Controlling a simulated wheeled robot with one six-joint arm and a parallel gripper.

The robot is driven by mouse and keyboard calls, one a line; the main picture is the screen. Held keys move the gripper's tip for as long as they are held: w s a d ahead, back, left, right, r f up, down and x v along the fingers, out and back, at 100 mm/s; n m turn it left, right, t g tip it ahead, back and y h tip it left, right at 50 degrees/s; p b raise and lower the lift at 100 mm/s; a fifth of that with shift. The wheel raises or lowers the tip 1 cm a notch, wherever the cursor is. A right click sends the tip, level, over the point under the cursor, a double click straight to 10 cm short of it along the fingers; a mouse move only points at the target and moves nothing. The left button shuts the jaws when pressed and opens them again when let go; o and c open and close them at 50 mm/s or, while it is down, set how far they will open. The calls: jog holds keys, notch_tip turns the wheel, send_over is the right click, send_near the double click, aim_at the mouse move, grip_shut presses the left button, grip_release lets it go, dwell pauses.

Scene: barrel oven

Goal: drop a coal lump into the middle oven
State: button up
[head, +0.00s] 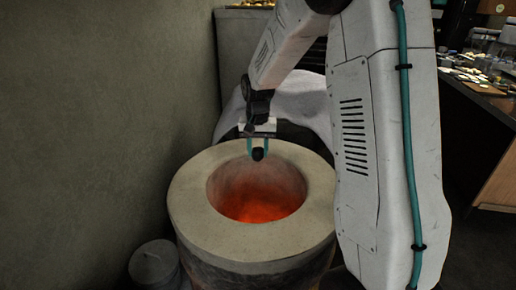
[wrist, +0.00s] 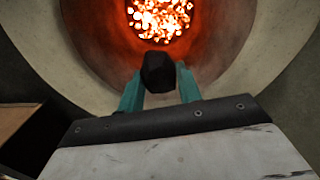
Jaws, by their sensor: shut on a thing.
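The oven (head: 200,226) is a round barrel with a thick pale rim and an open top, glowing orange inside. In the wrist view its pale rim (wrist: 265,72) surrounds the opening, and bright embers (wrist: 159,19) lie deep inside. My gripper (head: 258,150) is over the far part of the opening, pointing down, with teal fingers. It is shut on a black coal lump (head: 258,154), which hangs at the fingertips. The wrist view shows the lump (wrist: 158,72) between the two fingers, in front of the oven's inner wall. The exact height above the rim is hard to tell.
A plain wall (head: 100,110) stands close on the left. A grey lidded cylinder (head: 155,265) stands at the oven's lower left. A white cloth-like cover (head: 305,97) lies behind the oven. A counter with many small items (head: 485,80) is at the far right.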

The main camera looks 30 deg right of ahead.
jog(key=shift+s+d+f, duration=0.2)
jog(key=shift+f, duration=2.8)
jog(key=o, duration=1.1)
jog(key=shift+c, duration=0.2)
jog(key=shift+r, duration=0.1)
notch_tip(320, 180, up, 8)
jog(key=shift+f, duration=0.15)
